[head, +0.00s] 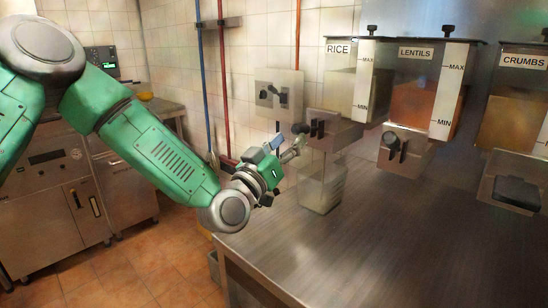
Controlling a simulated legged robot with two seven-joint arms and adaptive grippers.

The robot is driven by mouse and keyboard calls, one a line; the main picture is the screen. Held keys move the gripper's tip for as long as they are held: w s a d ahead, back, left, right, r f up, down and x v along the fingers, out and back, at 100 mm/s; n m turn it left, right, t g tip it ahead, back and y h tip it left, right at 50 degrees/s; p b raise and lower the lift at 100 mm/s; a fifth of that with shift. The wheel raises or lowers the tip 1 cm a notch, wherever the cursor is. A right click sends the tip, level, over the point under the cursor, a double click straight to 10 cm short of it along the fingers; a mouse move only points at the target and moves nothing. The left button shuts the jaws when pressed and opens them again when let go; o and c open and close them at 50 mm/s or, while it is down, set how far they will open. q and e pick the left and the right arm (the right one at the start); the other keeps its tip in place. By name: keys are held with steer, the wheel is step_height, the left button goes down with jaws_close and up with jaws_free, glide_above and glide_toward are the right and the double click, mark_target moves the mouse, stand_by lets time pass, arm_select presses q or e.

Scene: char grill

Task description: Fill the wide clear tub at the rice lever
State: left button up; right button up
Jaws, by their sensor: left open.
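The clear tub (322,188) stands upright on the steel counter, beneath the outlet of the rice dispenser (340,80). It looks pale and see-through, and I cannot tell whether anything is in it. The rice lever (312,129) is a dark handle on the front of the dispenser's metal outlet block. My left gripper (297,143) is open, just left of and slightly below the lever, above the tub's left side. Whether its fingers touch the lever is unclear. My right gripper is not in view.
Dispensers marked lentils (410,88) and crumbs (515,105) hang to the right, each with its own dark lever. A wall switch box (279,94) is behind my left gripper. The steel counter (400,240) is clear in front and to the right.

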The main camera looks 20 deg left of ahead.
arm_select(q)
steer(key=v, duration=0.7)
steer(key=shift+s, duration=0.2)
steer(key=shift+f, duration=0.1)
stand_by(7.0)
